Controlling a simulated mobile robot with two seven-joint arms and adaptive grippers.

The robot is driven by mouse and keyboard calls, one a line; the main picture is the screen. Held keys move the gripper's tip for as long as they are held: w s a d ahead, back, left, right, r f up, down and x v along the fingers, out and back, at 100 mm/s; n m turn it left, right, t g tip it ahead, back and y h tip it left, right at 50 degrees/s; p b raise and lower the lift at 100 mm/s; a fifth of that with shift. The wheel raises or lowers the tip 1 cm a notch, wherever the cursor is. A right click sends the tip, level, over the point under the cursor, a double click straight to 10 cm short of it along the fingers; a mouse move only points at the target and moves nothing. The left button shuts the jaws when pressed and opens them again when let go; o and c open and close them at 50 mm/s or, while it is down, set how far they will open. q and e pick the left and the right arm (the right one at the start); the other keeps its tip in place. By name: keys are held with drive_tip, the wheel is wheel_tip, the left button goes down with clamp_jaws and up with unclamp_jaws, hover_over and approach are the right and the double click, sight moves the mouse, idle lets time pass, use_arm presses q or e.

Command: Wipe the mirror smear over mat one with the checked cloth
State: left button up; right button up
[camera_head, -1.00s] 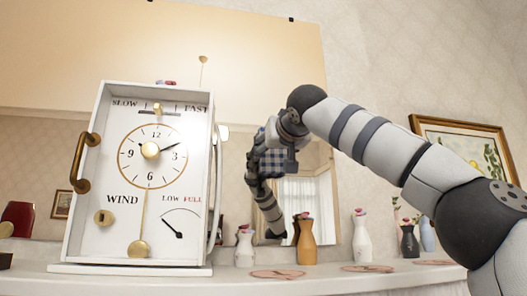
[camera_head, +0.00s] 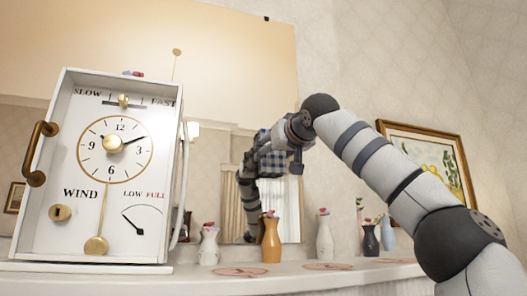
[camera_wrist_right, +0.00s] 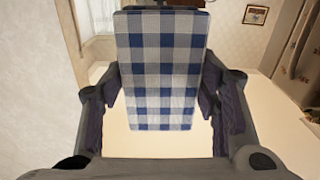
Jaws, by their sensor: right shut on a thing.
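My right gripper (camera_head: 284,137) is shut on the blue-and-white checked cloth (camera_head: 267,162), in front of the mirror (camera_head: 220,70). In the right wrist view the cloth (camera_wrist_right: 162,70) is a flat checked pad between the two dark fingers. In the head view the cloth is above the orange vase, near the mirror's right edge, with the arm's reflection beside it. I cannot tell whether it touches the glass. Round pinkish mats lie on the mantel: a left one (camera_head: 240,272), a middle one (camera_head: 328,267) and a right one (camera_head: 395,261). I cannot make out a smear. My left gripper is out of view.
A large white clock (camera_head: 110,170) with a brass side handle stands at the left of the mantel (camera_head: 205,286). An orange vase (camera_head: 271,243), white vases (camera_head: 209,246) (camera_head: 324,238) and a dark vase (camera_head: 370,241) stand along it. A framed picture (camera_head: 430,160) hangs at right.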

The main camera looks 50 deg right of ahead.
sight(226, 152)
drive_tip(key=shift+d, duration=0.25)
drive_tip(key=shift+w+a, duration=0.95)
drive_tip(key=shift+a, duration=0.8)
drive_tip(key=shift+w+a, duration=0.9)
drive_tip(key=shift+a, duration=0.9)
drive_tip(key=shift+w+a, duration=0.95)
drive_tip(key=shift+a, duration=0.8)
drive_tip(key=shift+f, duration=0.1)
drive_tip(key=v, duration=0.6)
drive_tip(key=v, duration=0.3)
drive_tip(key=shift+d, duration=0.1)
